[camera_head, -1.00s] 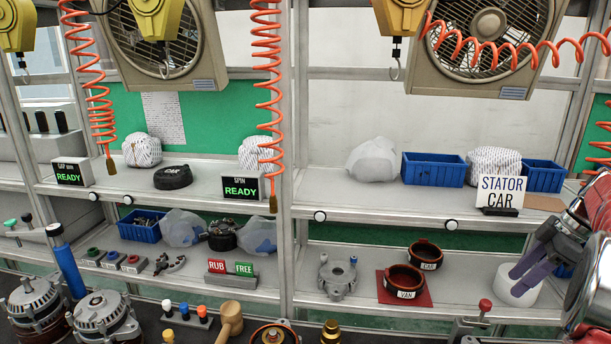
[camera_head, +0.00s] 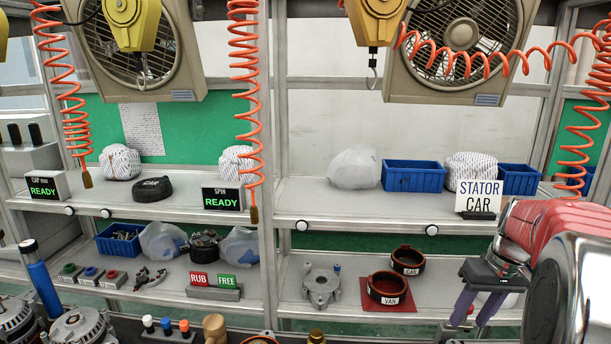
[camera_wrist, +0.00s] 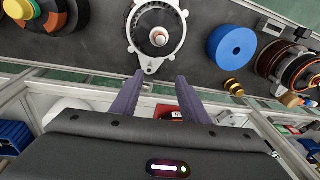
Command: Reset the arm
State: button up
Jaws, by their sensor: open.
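My gripper (camera_head: 470,307) is at the lower right of the head view, with its two purple fingers apart and pointing down. Beyond the fingertips lies a round machine part with a grey flange (camera_wrist: 157,38) on a dark surface, apart from the fingers. My red and silver arm covers the right end of the shelves in the head view.
The VAN ring (camera_head: 387,287) and CAR ring (camera_head: 407,260) sit on the lower shelf, beside a grey housing (camera_head: 321,287). A STATOR CAR sign (camera_head: 478,197) stands on the upper shelf. A blue disc (camera_wrist: 231,45) lies right in the wrist view. Orange coiled hoses (camera_head: 245,100) hang in front.

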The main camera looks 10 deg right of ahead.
jog(key=s+a+r+t, duration=0.1)
jog(key=s+a, duration=0.3)
jog(key=a, duration=0.6)
jog(key=s+a+r+n+t, duration=0.1)
jog(key=s+a, duration=0.3)
jog(key=a, duration=0.6)
jog(key=s+a+r+n+t+h, duration=0.1)
jog(key=s+a, duration=0.3)
jog(key=a, duration=0.7)
jog(key=shift+s+r+t, duration=0.2)
jog(key=shift+r+t, duration=0.3)
jog(key=shift+c, duration=1.2)
